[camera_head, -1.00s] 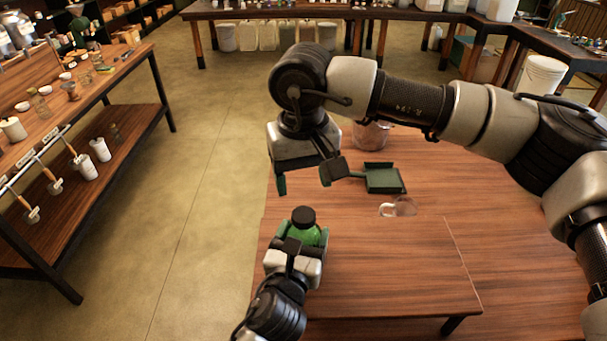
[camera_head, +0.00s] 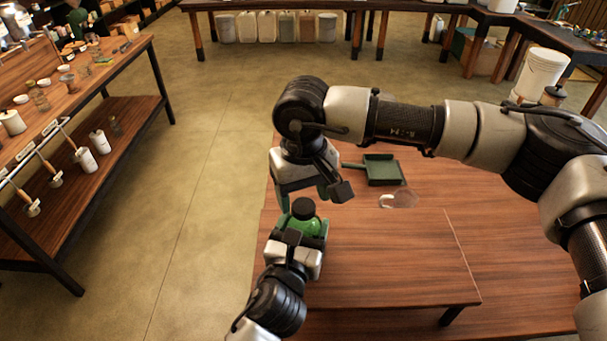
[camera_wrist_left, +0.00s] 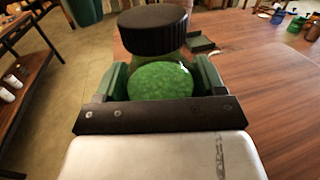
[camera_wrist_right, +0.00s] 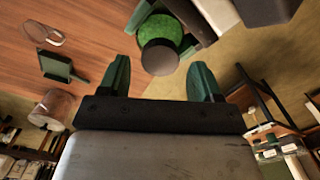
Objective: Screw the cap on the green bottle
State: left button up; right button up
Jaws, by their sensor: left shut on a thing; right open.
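The green bottle (camera_head: 306,225) stands upright with a dark cap (camera_head: 303,208) on its neck. In the left wrist view the bottle (camera_wrist_left: 160,78) is clear with green contents and the cap (camera_wrist_left: 153,30) sits on top; whether it is screwed tight cannot be told. My left gripper (camera_head: 300,240) is shut around the bottle's body, one finger on each side. My right gripper (camera_head: 303,194) is open, just behind and above the cap. In the right wrist view the cap (camera_wrist_right: 160,58) lies between and just beyond the open fingertips (camera_wrist_right: 161,76), apart from them.
A green dustpan-like tray (camera_head: 384,170) and a clear glass item (camera_head: 404,199) lie on the wooden table behind. A transparent container (camera_wrist_right: 52,110) shows in the right wrist view. The low wooden bench (camera_head: 390,260) right of the bottle is clear. A shelf table (camera_head: 80,160) stands at left.

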aim_at(304, 231)
jog(key=shift+f, duration=1.1)
